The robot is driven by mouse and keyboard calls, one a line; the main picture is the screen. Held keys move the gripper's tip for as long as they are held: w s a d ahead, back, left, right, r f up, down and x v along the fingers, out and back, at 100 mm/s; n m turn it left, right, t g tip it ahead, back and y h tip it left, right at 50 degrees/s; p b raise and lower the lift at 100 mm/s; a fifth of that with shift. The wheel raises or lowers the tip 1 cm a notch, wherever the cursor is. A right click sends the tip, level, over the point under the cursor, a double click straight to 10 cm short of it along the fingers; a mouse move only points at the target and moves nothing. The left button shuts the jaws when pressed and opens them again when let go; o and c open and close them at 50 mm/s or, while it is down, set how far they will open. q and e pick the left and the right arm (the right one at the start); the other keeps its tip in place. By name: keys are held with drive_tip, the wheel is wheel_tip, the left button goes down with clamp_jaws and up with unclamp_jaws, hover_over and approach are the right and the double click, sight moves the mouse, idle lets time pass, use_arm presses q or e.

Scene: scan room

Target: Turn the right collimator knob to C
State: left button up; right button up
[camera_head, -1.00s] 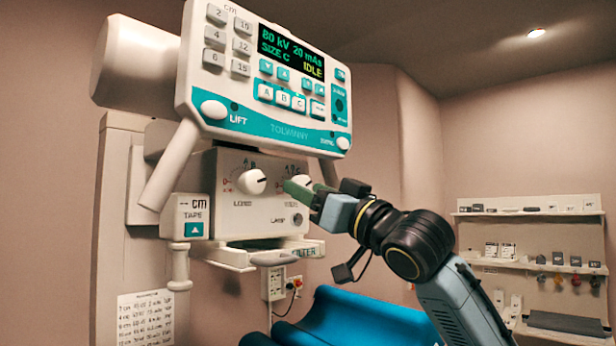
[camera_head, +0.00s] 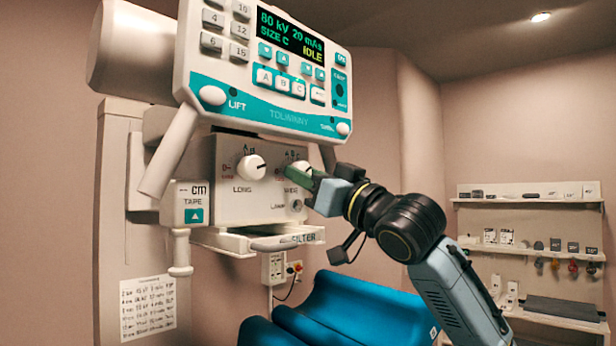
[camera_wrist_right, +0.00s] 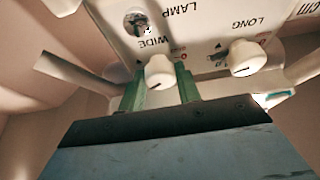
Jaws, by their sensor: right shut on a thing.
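My left gripper is not in view.
The control console (camera_head: 265,75) overhangs the collimator box (camera_head: 225,200); its display reads SIZE C and IDLE. A LAMP button (camera_wrist_right: 137,22) is near the right knob. The filter tray (camera_head: 270,240) juts out below. A blue padded chair (camera_head: 350,315) stands underneath.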

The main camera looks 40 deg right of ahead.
drive_tip(key=shift+n, duration=0.3)
drive_tip(key=shift+d+n+g+y+p, duration=0.1)
drive_tip(key=shift+n+g+y+p, duration=0.3)
drive_tip(key=shift+n+y, duration=1.05)
drive_tip(key=shift+d+n+g+y+p, duration=0.1)
drive_tip(key=shift+n+g+y+p, duration=0.3)
drive_tip(key=shift+n, duration=1.85)
drive_tip(key=shift+y, duration=0.35)
drive_tip(key=o, duration=1)
